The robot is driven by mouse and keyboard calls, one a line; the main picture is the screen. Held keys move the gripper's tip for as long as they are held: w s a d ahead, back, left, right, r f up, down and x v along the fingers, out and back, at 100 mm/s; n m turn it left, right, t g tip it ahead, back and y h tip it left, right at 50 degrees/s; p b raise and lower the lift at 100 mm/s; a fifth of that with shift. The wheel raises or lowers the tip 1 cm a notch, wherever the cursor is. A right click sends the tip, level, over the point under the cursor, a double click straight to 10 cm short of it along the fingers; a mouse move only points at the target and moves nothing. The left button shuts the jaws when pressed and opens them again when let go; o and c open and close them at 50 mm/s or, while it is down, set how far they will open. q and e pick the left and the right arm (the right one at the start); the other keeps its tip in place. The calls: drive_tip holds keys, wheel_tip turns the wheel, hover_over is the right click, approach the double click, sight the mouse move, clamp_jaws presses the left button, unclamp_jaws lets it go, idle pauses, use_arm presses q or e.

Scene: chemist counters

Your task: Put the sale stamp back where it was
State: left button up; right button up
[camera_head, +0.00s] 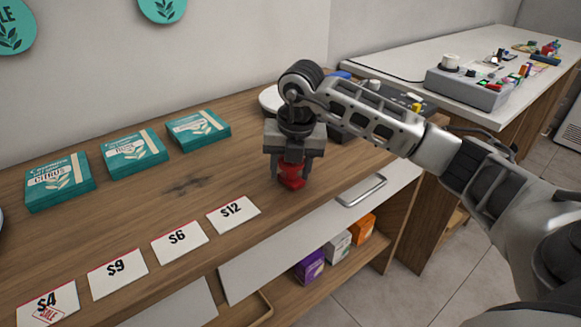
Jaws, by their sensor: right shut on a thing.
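My right gripper (291,162) points down over the wooden counter (200,197), near its right part. It is shut on a red object, the sale stamp (291,180), at or just above the counter surface; I cannot tell if it touches. The upper part of the stamp is hidden by the gripper fingers. A red SALE mark (48,314) shows on the $4 price card (45,300) at the lower left. My left gripper is not in view.
Price cards $9 (118,271), $6 (180,241) and $12 (233,213) lie along the front edge. A white round thing (270,99) is partly hidden behind my gripper.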

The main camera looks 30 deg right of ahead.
drive_tip(key=shift+s+a+f, duration=0.1)
drive_tip(key=shift+s+f, duration=0.1)
drive_tip(key=shift+f, duration=0.35)
drive_tip(key=o, duration=0.8)
drive_tip(key=shift+f, duration=0.1)
drive_tip(key=shift+r, duration=0.4)
drive_tip(key=r, duration=0.3)
drive_tip(key=s+r, duration=0.1)
drive_tip(key=r, duration=0.7)
drive_tip(key=shift+s+r+p, duration=0.1)
drive_tip(key=shift+s+p, duration=0.05)
drive_tip(key=shift+p, duration=0.25)
drive_tip(key=shift+s+r, duration=0.1)
drive_tip(key=shift+r, duration=0.6)
drive_tip(key=shift+s, duration=0.1)
